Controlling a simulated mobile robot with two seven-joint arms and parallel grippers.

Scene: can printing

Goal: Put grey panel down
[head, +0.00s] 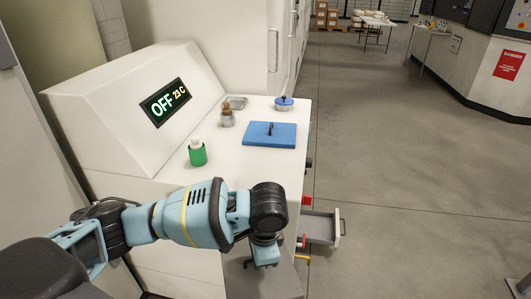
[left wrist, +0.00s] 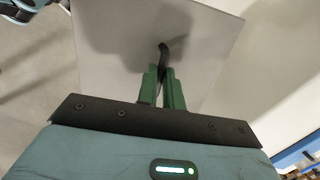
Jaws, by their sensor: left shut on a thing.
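The grey panel (head: 284,281) is at the bottom of the head view, in front of the white cabinet. In the left wrist view the panel (left wrist: 112,42) is a flat grey sheet with a black curved handle (left wrist: 163,52). My left gripper (left wrist: 163,88) has its green fingers shut on that handle, and the sheet fills much of the view beyond them. In the head view my left gripper (head: 265,256) is over the panel, and its fingertips are hidden.
On the white cabinet top (head: 240,165) are a blue panel with a black handle (head: 268,135), a green bottle (head: 197,153), a brown jar (head: 227,117) and a blue-lidded container (head: 284,103). An open drawer (head: 321,229) sticks out right.

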